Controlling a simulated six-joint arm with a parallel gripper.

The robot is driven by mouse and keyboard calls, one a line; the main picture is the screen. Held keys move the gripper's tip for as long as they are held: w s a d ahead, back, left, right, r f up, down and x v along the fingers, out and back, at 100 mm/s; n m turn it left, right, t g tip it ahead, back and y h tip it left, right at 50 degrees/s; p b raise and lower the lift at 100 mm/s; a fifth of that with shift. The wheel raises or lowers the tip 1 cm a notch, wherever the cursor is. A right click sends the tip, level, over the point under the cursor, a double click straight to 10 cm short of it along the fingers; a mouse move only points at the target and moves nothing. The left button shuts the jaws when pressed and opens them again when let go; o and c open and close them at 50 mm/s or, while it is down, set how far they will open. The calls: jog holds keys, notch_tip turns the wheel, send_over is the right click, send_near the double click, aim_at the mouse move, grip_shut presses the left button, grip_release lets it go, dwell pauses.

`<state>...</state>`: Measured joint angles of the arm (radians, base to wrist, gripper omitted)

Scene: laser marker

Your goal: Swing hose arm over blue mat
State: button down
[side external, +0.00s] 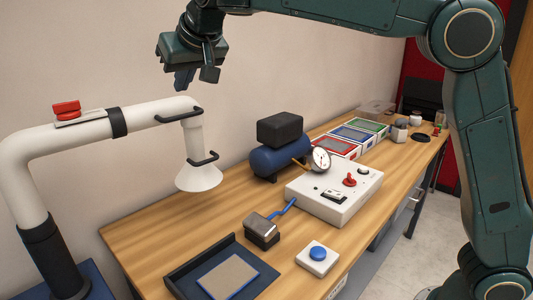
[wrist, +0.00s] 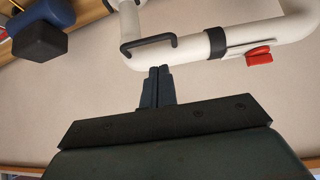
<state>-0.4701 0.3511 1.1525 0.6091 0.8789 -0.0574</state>
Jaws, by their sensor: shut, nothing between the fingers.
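The white hose arm (side external: 100,128) rises at the left, bends over and ends in a downward cone hood (side external: 199,178). The hood hangs above the table's back left part, behind the dark tray (side external: 183,277), not above it. A black handle (side external: 180,116) is on the pipe, also in the wrist view (wrist: 148,42); a second handle (side external: 203,159) is near the hood. In the tray a tan plate (side external: 229,277) shows a blue edge, seemingly the blue mat (side external: 246,287) under it. My gripper (side external: 196,80) is shut and empty, above the pipe's end, apart from it; its fingertips (wrist: 159,70) point toward the pipe.
A red knob (side external: 66,108) sits on the pipe. A blue compressor (side external: 280,160), gauge, white control box (side external: 335,195), blue button (side external: 318,254) and metal-topped block (side external: 262,230) stand on the table. Colored trays (side external: 350,135) are further back. A wall runs behind the pipe.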

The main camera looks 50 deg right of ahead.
aim_at(173, 108)
jog(key=shift+w+a+f, duration=0.1)
jog(key=shift+w+f, duration=0.05)
jog(key=shift+x, duration=4.85)
jog(key=s+a, duration=0.6)
jog(key=s, duration=0.3)
jog(key=s+a+m+h, duration=0.1)
jog(key=s+a, duration=0.6)
jog(key=s, duration=0.2)
jog(key=shift+s+a+m, duration=0.15)
jog(key=shift+a+m, duration=0.05)
jog(key=shift+m, duration=0.1)
